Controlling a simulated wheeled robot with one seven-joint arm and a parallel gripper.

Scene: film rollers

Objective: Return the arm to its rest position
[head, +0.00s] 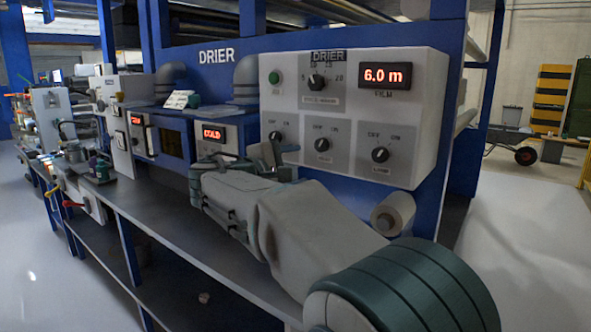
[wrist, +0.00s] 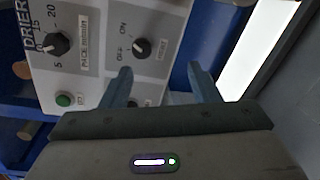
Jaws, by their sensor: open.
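My gripper (head: 268,158) is in front of the lower left part of the white drier control panel (head: 437,120). My arm stretches from the lower right of the head view up to it. In the wrist view the two fingers of my gripper (wrist: 162,75) stand apart with nothing held between them. The panel (wrist: 100,30) fills the upper left there, with a speed dial (wrist: 55,44), an off/on knob (wrist: 141,47) and a green button (wrist: 64,99). My gripper partly covers the lower left knob area in the head view.
The panel's film display (head: 385,77) reads 6.0 m. A blue unit with a red "COLD" display (head: 213,134) stands left of the panel. A grey bench (head: 165,225) runs below. A pale roller (head: 393,213) juts out under the panel, close to my arm.

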